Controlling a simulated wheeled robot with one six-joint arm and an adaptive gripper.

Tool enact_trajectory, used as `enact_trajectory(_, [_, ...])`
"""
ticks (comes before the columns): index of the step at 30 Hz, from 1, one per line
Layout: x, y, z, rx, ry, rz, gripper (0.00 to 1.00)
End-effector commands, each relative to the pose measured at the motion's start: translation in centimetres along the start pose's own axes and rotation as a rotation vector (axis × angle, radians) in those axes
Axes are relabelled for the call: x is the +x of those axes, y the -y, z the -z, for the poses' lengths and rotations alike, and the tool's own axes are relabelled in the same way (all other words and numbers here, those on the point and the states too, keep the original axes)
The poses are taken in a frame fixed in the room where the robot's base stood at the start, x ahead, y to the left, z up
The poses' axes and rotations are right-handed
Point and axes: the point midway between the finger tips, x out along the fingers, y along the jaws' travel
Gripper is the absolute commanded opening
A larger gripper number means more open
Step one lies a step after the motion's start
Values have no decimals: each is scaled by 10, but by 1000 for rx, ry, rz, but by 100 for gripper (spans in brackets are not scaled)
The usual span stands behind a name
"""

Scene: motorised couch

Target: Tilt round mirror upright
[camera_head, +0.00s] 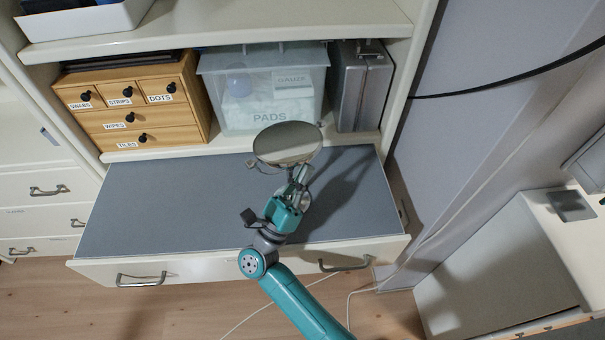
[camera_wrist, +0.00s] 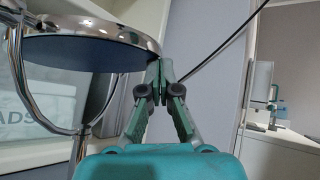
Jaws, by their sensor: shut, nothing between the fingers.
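The round mirror (camera_head: 288,143) stands on the grey top of the pulled-out drawer unit and is tipped back, so its glass faces largely upward. In the wrist view the mirror (camera_wrist: 75,48) shows its dark underside and chrome rim from below, held in a curved chrome yoke (camera_wrist: 78,130) on a stem. My gripper (camera_head: 299,174) is just below the mirror's near edge in the head view. In the wrist view the fingertips of my gripper (camera_wrist: 160,66) are together and empty, beside the rim's right end. I cannot tell whether they touch it. My gripper partly hides the mirror's base.
The grey surface (camera_head: 160,200) is clear to the left. Behind it stand a wooden drawer box (camera_head: 135,100), a clear PADS bin (camera_head: 262,90) and a grey metal case (camera_head: 361,88). A shelf (camera_head: 220,25) overhangs them. A grey panel (camera_head: 470,110) stands at right.

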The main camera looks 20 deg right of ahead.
Motion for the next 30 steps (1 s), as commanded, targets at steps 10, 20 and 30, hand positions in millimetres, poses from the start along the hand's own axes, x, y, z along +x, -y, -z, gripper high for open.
enact_trajectory(10, [13, 7, -13, -152, 0, -156, 0])
enact_trajectory(20, [30, 8, -31, -360, 0, -367, 0])
enact_trajectory(30, [46, 1, -46, -495, 0, -500, 0])
